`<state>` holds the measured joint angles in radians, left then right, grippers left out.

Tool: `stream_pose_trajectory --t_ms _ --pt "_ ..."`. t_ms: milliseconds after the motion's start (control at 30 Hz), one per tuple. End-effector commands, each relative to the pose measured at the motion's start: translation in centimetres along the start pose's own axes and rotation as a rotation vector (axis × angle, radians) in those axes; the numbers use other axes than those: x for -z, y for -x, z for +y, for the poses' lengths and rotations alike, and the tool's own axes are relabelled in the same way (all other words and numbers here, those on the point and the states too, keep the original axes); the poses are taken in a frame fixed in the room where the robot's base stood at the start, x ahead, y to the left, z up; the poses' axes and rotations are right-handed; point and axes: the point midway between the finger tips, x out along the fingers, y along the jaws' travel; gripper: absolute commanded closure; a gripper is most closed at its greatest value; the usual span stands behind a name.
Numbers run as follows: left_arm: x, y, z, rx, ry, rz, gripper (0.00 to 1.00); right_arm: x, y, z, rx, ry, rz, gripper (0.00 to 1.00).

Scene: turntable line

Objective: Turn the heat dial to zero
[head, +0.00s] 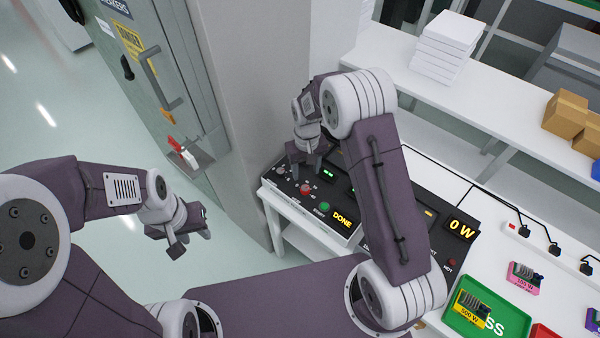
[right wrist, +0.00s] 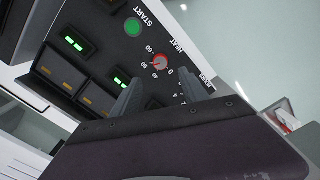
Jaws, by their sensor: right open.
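The heat dial (right wrist: 160,62) is a small red knob on a dark control panel, with HEAT and a number scale printed around it. A 0 is printed just beside it. I cannot tell surely which number its mark points at. It also shows in the head view (head: 306,190), just below my right gripper (head: 306,172). In the right wrist view, the open fingers (right wrist: 160,92) stand either side of the dial's line, apart from it, with nothing between them. My left gripper (head: 188,238) hangs over the floor at left, away from the panel; its jaw opening is unclear.
A green START button (right wrist: 132,27) sits close to the dial, and an HOURS label (right wrist: 208,82) lies on the other side. A grey cabinet (head: 165,80) and pillar stand behind. A green tray (head: 490,305) is at lower right.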

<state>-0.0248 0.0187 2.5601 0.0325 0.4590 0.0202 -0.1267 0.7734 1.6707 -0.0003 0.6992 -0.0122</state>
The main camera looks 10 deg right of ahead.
Motion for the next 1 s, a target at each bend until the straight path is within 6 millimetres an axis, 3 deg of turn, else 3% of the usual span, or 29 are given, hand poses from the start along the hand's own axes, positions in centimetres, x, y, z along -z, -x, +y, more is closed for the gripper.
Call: stream_pose_trajectory --t_ms 167,400,600,900,933,1000 --pt "0.0 0.1 0.0 0.000 0.000 -0.001 0.64 0.0 -0.8 0.0 0.000 0.000 -0.002 0.48" --pt "0.2 1.4 0.0 0.000 0.000 0.000 0.64 -0.1 -5.5 0.0 0.000 0.000 -0.004 0.48" --pt "0.2 1.9 0.0 0.000 0.000 0.000 0.64 -0.1 -8.5 0.0 0.000 0.000 -0.001 0.48" --pt "0.2 1.9 0.0 0.000 0.000 0.000 0.64 0.0 -9.1 0.0 0.000 0.000 0.002 0.48" --pt "0.2 1.9 0.0 0.000 0.000 0.000 0.64 0.0 -9.1 0.0 0.000 0.000 0.002 0.51" --pt "0.2 1.9 0.0 0.000 0.000 0.000 0.64 0.0 -9.1 0.0 0.000 0.000 0.002 0.70"
